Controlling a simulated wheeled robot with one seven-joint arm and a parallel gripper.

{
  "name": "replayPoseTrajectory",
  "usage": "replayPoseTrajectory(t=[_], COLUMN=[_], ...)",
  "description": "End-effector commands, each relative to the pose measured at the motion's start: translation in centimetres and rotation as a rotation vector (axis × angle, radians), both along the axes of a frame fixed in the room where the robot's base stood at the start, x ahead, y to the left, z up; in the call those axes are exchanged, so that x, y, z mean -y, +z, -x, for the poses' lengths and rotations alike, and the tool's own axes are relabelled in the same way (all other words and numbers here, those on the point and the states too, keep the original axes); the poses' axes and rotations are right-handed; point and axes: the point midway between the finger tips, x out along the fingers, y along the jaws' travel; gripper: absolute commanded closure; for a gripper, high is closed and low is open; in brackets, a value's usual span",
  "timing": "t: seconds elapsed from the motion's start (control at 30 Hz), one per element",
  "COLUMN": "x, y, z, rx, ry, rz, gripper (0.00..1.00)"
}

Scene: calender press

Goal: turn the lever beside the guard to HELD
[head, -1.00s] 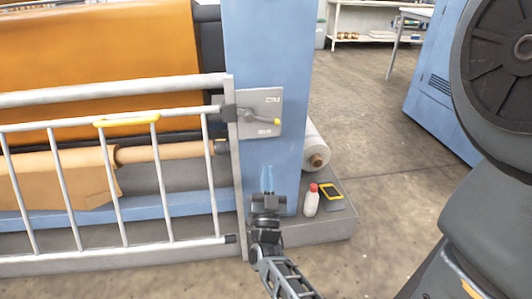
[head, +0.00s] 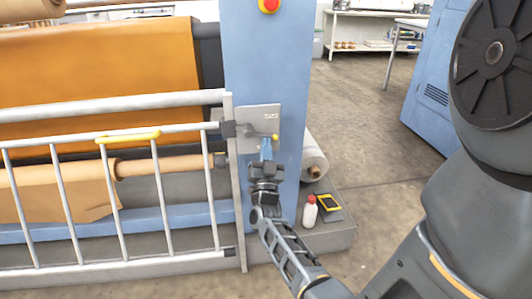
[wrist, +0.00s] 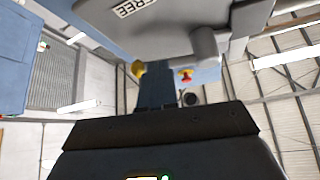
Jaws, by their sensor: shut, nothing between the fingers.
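The lever plate (head: 259,116) is a grey panel on the blue post, beside the right end of the barred guard (head: 110,135). The lever (head: 275,137) has a yellow tip and points right, slightly downward. My gripper (head: 266,145) is shut and empty, fingers pointing up, just below the lever and overlapping the plate's lower part. In the wrist view the fingers (wrist: 157,92) rise under the plate (wrist: 160,25), where a FREE label (wrist: 133,7) shows. The yellow tip (wrist: 137,68) appears close to the fingers; I cannot tell whether they touch. The HELD label is not readable.
The blue post (head: 265,60) carries a red button (head: 268,5) above the plate. A white bottle (head: 309,212) and a yellow-edged device (head: 327,203) stand on the plinth at right. A white roll (head: 313,160) lies behind the post. Floor to the right is open.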

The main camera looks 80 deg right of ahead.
Motion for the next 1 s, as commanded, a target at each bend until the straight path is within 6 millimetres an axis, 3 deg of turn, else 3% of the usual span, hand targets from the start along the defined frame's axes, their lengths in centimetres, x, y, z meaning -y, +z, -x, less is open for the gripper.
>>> replayPoseTrajectory(t=[0.37,0.77,1.0], x=[0.0,0.2,0.3], y=[0.1,1.3,1.6], z=[0.0,0.6,0.7], rx=[-0.02,-0.234,-0.273], ry=[0.002,0.002,0.0], rz=[0.01,0.098,0.112], gripper=[1.0,1.0,1.0])
